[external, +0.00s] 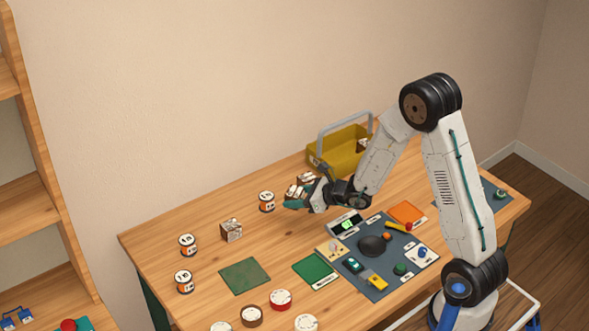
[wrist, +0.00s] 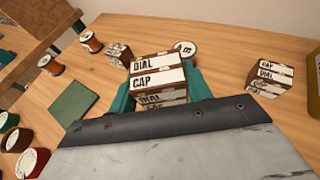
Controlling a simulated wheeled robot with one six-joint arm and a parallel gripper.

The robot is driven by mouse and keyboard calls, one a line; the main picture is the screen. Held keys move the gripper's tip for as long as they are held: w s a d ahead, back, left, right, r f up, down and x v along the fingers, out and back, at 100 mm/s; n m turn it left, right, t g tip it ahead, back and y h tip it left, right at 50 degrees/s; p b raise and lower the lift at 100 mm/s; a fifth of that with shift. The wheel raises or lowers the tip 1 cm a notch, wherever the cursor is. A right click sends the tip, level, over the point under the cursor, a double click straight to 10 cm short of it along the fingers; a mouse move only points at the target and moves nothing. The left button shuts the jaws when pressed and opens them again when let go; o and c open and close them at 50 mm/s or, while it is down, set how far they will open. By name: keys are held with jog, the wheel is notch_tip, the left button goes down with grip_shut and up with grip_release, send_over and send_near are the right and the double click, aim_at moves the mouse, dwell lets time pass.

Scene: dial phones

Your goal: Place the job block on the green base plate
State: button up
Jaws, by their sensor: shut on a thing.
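My gripper (external: 302,201) is shut on a brown block with white DIAL and CAP labels (wrist: 158,75), held between teal fingers (wrist: 160,92). In the external view the held block (external: 293,190) is partly hidden and appears close above the table. A dark green square plate (external: 244,276) lies bare on the table, towards the front left of my gripper; it also shows in the wrist view (wrist: 72,104). A brighter green plate with a label (external: 316,269) lies right of it. I cannot tell which plate is the base plate.
Similar labelled blocks stand at the left (external: 231,230) and beyond my gripper (wrist: 268,76). Spools (external: 187,245) and reels (external: 280,299) stand around the dark plate. A yellow tool box (external: 340,152) is behind. A grey mat with parts (external: 378,286) lies right.

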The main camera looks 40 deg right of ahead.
jog(key=s+a+n+g+y, duration=0.1)
jog(key=s+a+n+y, duration=0.1)
jog(key=a, duration=0.5)
jog(key=s+a+n+g+y, duration=0.1)
jog(key=s+a+n+g, duration=0.1)
jog(key=a, duration=0.6)
jog(key=n+g+y, duration=0.2)
jog(key=n+g, duration=0.1)
send_over(246, 274)
jog(key=shift+a+f, duration=0.1)
jog(key=shift+f, duration=3.85)
jog(key=o, duration=1)
jog(key=shift+f, duration=0.1)
